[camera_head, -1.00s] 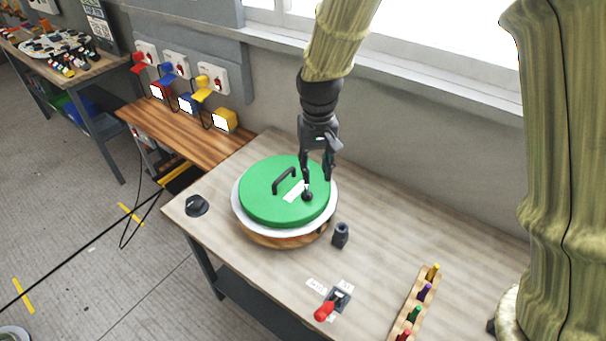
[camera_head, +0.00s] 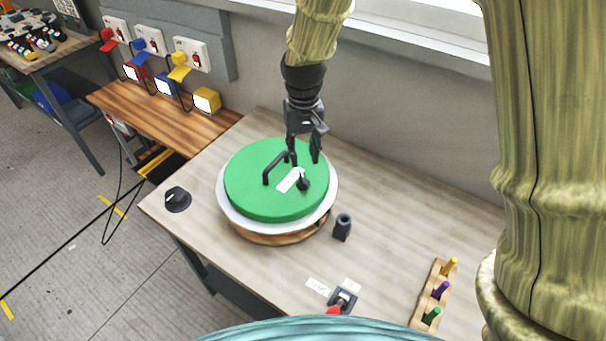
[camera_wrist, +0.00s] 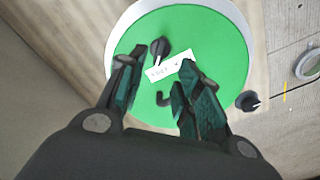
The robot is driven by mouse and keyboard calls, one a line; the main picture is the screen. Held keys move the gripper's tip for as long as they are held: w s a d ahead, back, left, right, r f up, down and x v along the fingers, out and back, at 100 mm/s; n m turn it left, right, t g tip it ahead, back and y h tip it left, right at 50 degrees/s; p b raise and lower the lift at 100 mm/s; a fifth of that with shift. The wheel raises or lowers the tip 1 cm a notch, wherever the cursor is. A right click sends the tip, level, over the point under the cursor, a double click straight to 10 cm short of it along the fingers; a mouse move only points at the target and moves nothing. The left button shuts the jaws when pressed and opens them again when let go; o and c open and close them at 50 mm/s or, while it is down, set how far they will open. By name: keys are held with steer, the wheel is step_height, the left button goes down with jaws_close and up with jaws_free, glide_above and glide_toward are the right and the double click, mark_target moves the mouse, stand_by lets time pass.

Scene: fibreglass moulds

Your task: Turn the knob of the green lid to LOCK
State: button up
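The green lid (camera_head: 250,185) sits on a round white rim (camera_head: 228,209) over a wooden base. It carries a black arched handle (camera_head: 272,166), a white label (camera_head: 288,181) and a small black knob (camera_head: 303,185) at the label's end. In the wrist view the knob (camera_wrist: 161,50) has a light pointer mark directed toward the label (camera_wrist: 170,69); the lettering is too small to read surely. My gripper (camera_head: 304,163) is above the lid's back part, fingers apart and empty. In the wrist view the knob appears near and beyond the gap between the fingertips (camera_wrist: 163,60), apparently not gripped.
A black dial (camera_head: 178,199) sits at the table's left edge. A dark cylinder (camera_head: 342,227) stands right of the lid. A red-handled switch (camera_head: 343,300) and a peg rack (camera_head: 436,293) are toward the front. The wall is close behind.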

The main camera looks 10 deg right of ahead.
mark_target(303, 177)
steer(key=shift+f+p, duration=1.2)
steer(key=shift+f, duration=3.5)
jaws_close()
